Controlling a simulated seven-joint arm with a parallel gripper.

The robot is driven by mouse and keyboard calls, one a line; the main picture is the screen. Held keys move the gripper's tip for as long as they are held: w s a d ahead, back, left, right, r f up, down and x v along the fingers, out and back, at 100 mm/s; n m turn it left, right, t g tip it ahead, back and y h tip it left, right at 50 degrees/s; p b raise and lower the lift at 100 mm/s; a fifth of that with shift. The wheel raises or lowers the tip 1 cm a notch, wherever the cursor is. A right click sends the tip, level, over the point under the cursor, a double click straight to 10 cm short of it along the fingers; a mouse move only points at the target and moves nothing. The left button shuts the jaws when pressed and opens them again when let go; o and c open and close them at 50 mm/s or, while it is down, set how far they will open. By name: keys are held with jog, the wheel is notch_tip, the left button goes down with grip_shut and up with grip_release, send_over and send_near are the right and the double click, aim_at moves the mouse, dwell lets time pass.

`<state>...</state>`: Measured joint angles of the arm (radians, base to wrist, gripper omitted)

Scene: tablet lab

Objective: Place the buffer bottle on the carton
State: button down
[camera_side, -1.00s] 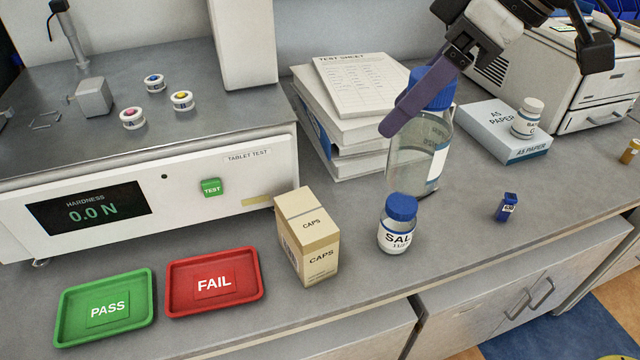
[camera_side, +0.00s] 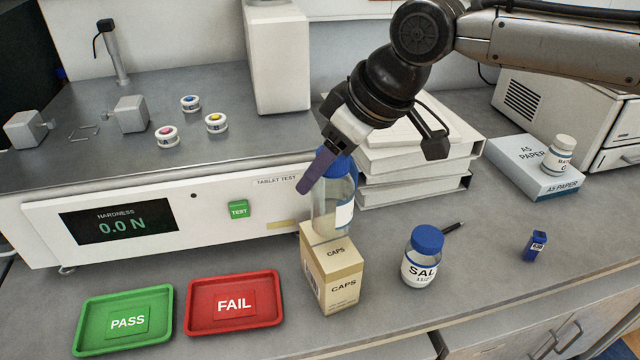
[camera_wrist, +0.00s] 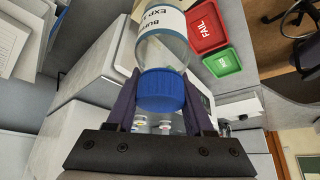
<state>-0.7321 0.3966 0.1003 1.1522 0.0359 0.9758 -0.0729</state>
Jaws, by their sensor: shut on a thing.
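The buffer bottle (camera_side: 333,208) is clear glass with a blue cap and a white label. My gripper (camera_side: 325,168) is shut on its blue cap from above. In the wrist view the cap (camera_wrist: 160,91) sits between my two purple fingers, and the label reads "BUFF… EXP". The carton (camera_side: 331,271) is a tan box marked CAPS, standing upright near the front of the bench. The bottle is upright, with its base at the carton's top back edge in the side view. I cannot tell whether it touches the carton.
A white SAL bottle (camera_side: 421,257) with a blue cap stands right of the carton. The red FAIL tray (camera_side: 272,318) and green PASS tray (camera_side: 164,342) lie to the left. The hardness tester (camera_side: 200,205) and stacked binders (camera_side: 465,150) stand behind.

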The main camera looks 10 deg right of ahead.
aim_at(319, 187)
jog(key=shift+w+a+f, duration=0.1)
jog(key=shift+f, duration=1.45)
jog(key=shift+f, duration=0.2)
jog(key=shift+c, duration=1.4)
grip_release()
jog(key=shift+r, duration=0.4)
jog(key=v, duration=1.1)
jog(key=shift+d+r, duration=0.15)
jog(key=shift+d, duration=0.05)
